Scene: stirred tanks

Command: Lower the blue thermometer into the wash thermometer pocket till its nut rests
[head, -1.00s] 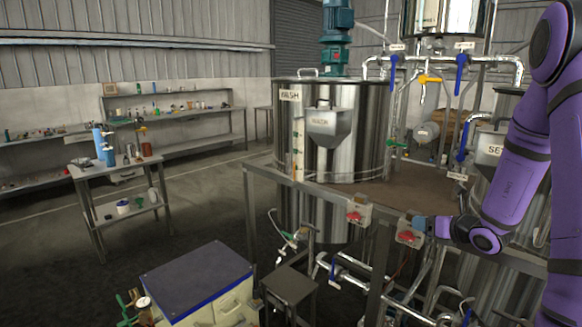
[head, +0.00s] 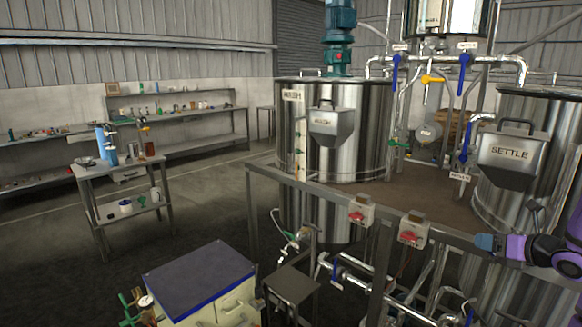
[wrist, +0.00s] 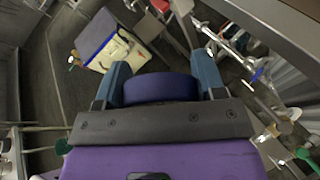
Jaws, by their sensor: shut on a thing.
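In the wrist view my gripper (wrist: 161,85) has its two blue-grey fingers closed on a dark blue, round-edged thing (wrist: 160,88), which I take to be the blue thermometer's head. Its stem and nut are hidden. In the head view my gripper (head: 484,242) is at the right, in front of the rail and below the settle hopper, well to the right of the wash tank (head: 360,140). The thermometer cannot be made out there. The steel wash tank bears WASH labels and a hopper (head: 332,127). I cannot make out the thermometer pocket.
A steel rail (head: 320,200) with two red-buttoned boxes runs in front of the tanks. The settle tank (head: 550,130) stands at the right. A cabinet (head: 200,280), a small stand (head: 291,288) and pipework are low in front. A side table (head: 118,165) stands at the left.

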